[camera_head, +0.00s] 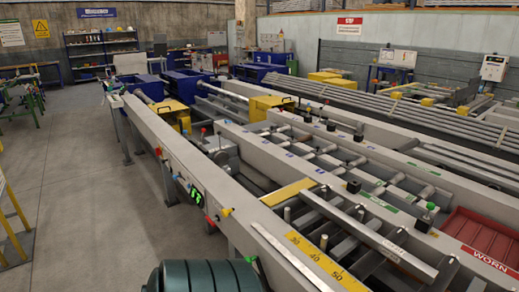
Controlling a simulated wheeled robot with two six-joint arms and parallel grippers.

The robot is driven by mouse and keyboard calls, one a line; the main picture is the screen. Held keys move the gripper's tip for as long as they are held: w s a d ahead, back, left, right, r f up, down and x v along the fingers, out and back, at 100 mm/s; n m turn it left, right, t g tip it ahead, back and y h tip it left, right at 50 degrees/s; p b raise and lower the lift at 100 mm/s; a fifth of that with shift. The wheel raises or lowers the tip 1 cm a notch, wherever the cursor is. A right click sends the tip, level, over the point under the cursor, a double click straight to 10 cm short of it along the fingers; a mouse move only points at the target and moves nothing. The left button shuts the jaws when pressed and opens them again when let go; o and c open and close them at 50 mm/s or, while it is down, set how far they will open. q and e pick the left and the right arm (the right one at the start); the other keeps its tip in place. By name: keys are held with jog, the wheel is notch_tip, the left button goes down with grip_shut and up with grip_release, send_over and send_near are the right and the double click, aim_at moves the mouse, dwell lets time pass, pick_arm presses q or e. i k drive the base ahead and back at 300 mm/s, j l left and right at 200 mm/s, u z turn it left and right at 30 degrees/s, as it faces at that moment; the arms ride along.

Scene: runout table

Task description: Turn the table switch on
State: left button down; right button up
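The runout table (145,118) is a long grey frame running from the lower right to the far left. Its near side carries a small dark panel with a green lit display (196,195). A small orange-yellow part (226,211) sits right of the display, and a red part (210,222) is below it. Another red part (158,151) is farther along the same side. The parts are too small to tell which one is the switch, or its position. Neither of my grippers is in view.
A dark green ribbed drum (205,277) stands at the bottom, close to the table. A red bin marked WORN (484,235) is at the right. A yellow frame (12,225) stands at the left edge. The grey floor (85,200) left of the table is clear.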

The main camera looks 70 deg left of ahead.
aim_at(158, 151)
jog(key=u, duration=3.15)
jog(key=i+j+u, duration=0.15)
jog(key=i+u, duration=0.2)
jog(key=i, duration=0.35)
jog(key=i+j, duration=0.1)
jog(key=i, duration=0.5)
jog(key=i+j+z, duration=0.1)
jog(key=i, duration=0.5)
jog(key=i+j, duration=0.1)
jog(key=i, duration=0.5)
jog(key=z, duration=0.05)
